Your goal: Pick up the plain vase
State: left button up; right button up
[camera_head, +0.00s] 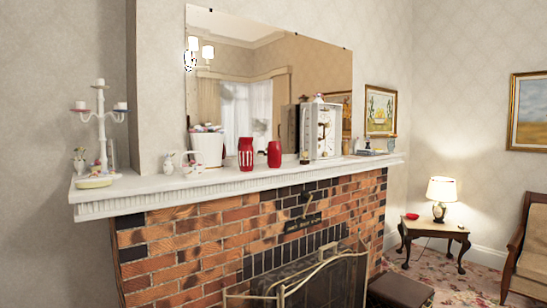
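A plain red vase (274,153) stands upright on the white mantel shelf, near its middle. A second red vase (245,153) with pale vertical stripes stands to its left, a small gap apart. A red shape shows between and behind them at the mirror, probably a reflection. Neither of my grippers is in view, and nothing is seen touching the vases.
The white mantel shelf (232,186) tops a brick fireplace with a metal fire screen (290,290). A white pot (207,149) and a teapot-like piece (192,164) stand left of the vases; a white clock (320,131) stands right. A large mirror (285,60) is behind.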

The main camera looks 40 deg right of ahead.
aim_at(275, 149)
jog(key=i+l, duration=0.15)
jog(key=l, duration=0.3)
jog(key=i+l+z, duration=0.1)
jog(key=l, duration=0.35)
jog(key=i+l+z, duration=0.1)
jog(key=l, duration=0.3)
jog(key=i+l, duration=0.25)
jog(key=l, duration=0.2)
jog(key=i+l+z, duration=0.1)
jog(key=l, duration=0.3)
jog(key=i+l, duration=0.3)
jog(key=l+z, duration=0.05)
jog(key=l, duration=0.05)
